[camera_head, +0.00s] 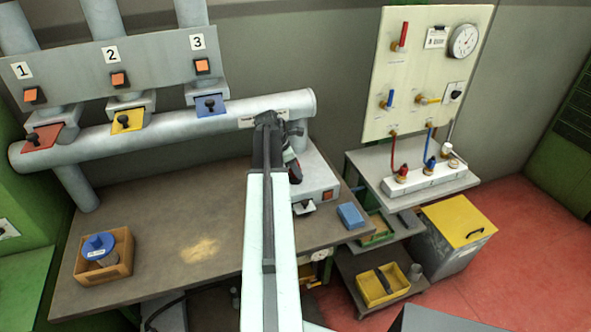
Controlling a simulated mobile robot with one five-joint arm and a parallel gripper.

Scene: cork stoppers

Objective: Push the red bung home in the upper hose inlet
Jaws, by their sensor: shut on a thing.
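My arm reaches away from me across the workbench, and my gripper (293,166) is at its far end, beside the grey box-shaped unit (318,178) under the end of the big pipe. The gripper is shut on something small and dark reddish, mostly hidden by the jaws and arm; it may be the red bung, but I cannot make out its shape. The upper hose inlet cannot be picked out; the arm and gripper cover part of the unit. Whether the held thing touches an inlet cannot be told.
A thick grey pipe (180,124) crosses above the workbench (150,230), with red, yellow and blue gate plates. A wooden box (118,270) with a blue-lidded jar stands left. A blue block (351,215) lies right of the unit. A gauge board (424,60) stands right.

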